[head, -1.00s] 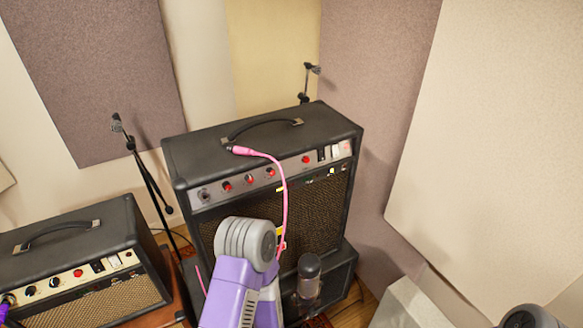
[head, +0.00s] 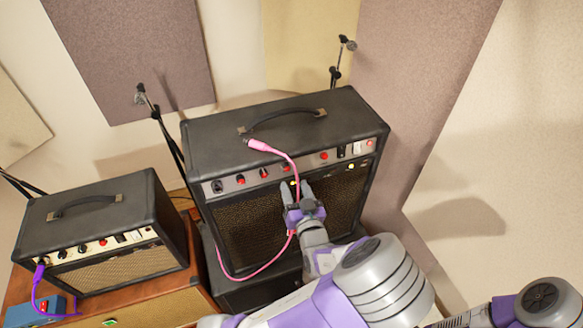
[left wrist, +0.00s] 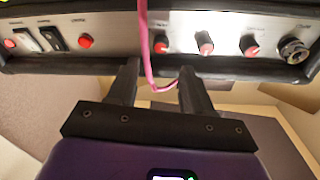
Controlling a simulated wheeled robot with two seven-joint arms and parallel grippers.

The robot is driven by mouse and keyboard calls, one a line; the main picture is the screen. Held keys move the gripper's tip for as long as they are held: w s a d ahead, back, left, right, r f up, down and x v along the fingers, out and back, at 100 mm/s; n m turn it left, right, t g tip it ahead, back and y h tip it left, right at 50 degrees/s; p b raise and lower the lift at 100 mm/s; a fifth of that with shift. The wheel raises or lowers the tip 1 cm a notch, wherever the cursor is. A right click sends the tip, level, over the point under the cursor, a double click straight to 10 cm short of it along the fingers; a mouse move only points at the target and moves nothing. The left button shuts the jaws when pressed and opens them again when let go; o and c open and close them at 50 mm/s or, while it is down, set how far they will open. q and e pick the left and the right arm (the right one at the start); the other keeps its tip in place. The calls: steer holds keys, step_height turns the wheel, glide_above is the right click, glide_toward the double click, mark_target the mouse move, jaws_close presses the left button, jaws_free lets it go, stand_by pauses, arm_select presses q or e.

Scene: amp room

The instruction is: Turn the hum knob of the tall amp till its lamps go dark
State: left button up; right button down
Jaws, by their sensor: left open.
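The tall amp (head: 230,158) is a black cabinet with a brown grille. Its grey panel carries a jack and several red-capped knobs (head: 263,172); a separate red one (head: 324,156) sits near the switches. The panel also shows in the left wrist view, with knobs (left wrist: 205,43). I cannot read which is the hum knob. Small yellow-lit spots show under the panel, one at the right (head: 351,165). My left gripper (head: 295,186) is open just below the panel, fingers pointing up at it, holding no knob. My right gripper is out of view.
A pink cable (head: 278,152) lies on the amp's top, hangs over the panel and passes between my left fingers (left wrist: 146,60). A shorter amp (head: 95,212) stands left on a brown cabinet. Mic stands (head: 160,115) rise behind; wall panels close in at right.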

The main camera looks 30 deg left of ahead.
mark_target(287, 169)
arm_select(q)
steer(key=shift+x, duration=3.2)
steer(key=shift+s+f, duration=0.1)
steer(key=shift+f, duration=0.05)
